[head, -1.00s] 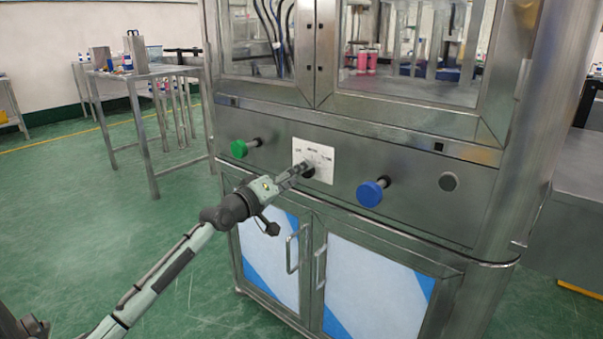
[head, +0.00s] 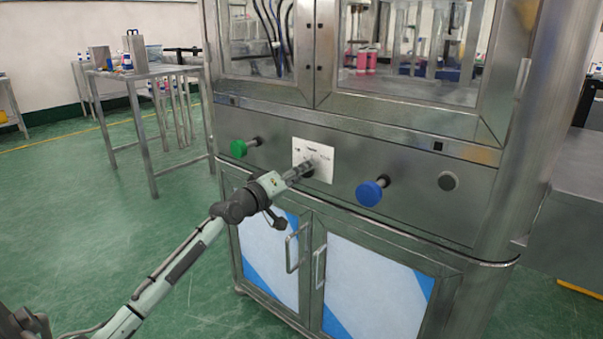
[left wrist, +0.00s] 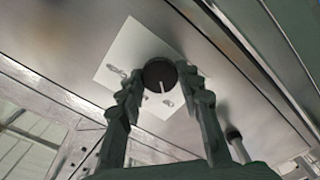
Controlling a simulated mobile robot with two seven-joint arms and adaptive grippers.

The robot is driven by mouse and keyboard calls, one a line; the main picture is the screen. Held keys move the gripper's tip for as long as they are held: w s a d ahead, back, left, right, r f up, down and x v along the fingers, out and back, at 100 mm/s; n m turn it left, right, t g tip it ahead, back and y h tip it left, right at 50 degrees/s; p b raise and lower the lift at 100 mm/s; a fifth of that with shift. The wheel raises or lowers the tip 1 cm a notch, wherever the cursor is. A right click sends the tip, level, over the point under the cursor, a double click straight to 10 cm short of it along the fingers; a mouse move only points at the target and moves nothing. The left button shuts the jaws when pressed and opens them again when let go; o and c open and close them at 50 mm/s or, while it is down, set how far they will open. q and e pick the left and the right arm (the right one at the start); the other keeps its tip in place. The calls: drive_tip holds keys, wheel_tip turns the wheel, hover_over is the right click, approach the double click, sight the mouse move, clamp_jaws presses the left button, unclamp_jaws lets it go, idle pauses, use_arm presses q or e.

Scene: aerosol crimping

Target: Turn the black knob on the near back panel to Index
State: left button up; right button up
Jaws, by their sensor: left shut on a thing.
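The black knob (left wrist: 158,74) sits on a white label plate (left wrist: 122,60) on the steel panel. In the left wrist view its white pointer line points toward the bottom of the picture. My left gripper (left wrist: 160,82) has its two fingers on either side of the knob, shut on it. In the head view the label plate (head: 325,152) shows with small print too blurred to read. My left gripper (head: 302,170) covers most of the black knob (head: 309,172) there. My right gripper is not in view.
A green button (head: 239,149) sticks out left of the plate and a blue button (head: 370,193) right of it. Cabinet doors with handles (head: 320,268) are below. Green floor (head: 90,230) is open at left.

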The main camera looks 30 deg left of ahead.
use_arm(q)
drive_tip(key=shift+m, duration=0.4)
drive_tip(key=shift+m+p, duration=0.85)
drive_tip(key=shift+m, duration=3.75)
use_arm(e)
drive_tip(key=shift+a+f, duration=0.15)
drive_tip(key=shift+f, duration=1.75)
use_arm(q)
drive_tip(key=o, duration=1.2)
drive_tip(key=shift+c, duration=0.2)
drive_tip(key=shift+s, duration=0.15)
